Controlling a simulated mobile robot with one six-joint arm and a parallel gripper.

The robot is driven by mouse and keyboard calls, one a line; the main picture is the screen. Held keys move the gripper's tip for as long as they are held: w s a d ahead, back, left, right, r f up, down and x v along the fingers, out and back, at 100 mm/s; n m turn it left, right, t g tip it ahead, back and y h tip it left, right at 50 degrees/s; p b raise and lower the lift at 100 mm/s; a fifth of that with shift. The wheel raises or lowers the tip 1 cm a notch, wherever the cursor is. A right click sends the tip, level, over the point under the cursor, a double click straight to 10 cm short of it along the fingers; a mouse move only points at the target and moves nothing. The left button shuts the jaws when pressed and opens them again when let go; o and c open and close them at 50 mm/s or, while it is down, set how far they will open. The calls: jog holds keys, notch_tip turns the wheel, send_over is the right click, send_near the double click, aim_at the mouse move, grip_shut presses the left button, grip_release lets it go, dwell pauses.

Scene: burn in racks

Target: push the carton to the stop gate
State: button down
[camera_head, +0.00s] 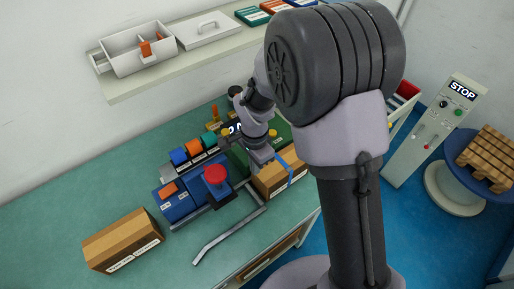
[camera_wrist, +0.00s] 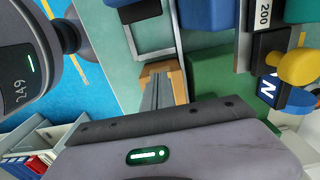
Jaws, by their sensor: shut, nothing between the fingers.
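In the wrist view the shut, empty gripper (camera_wrist: 157,92) overlaps a brown patch, probably the carton (camera_wrist: 176,72). A second brown carton (camera_head: 122,241) with a white label lies at the bench's left. I cannot tell which part is the stop gate.
Blue blocks and a red knob (camera_head: 214,174) stand left of my gripper, with coloured rolls (camera_head: 194,147) behind. A shelf (camera_head: 184,66) with a grey bin hangs above. A STOP post (camera_head: 432,130) stands at right. The bench's left back is clear.

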jog(key=b, duration=0.3)
send_near(255, 183)
jog(key=f, duration=0.1)
jog(key=s+f, duration=0.1)
jog(key=f, duration=0.1)
jog(key=s+f, duration=0.1)
jog(key=f, duration=0.1)
jog(key=shift+s+a+f, duration=0.1)
jog(key=shift+s+f, duration=0.1)
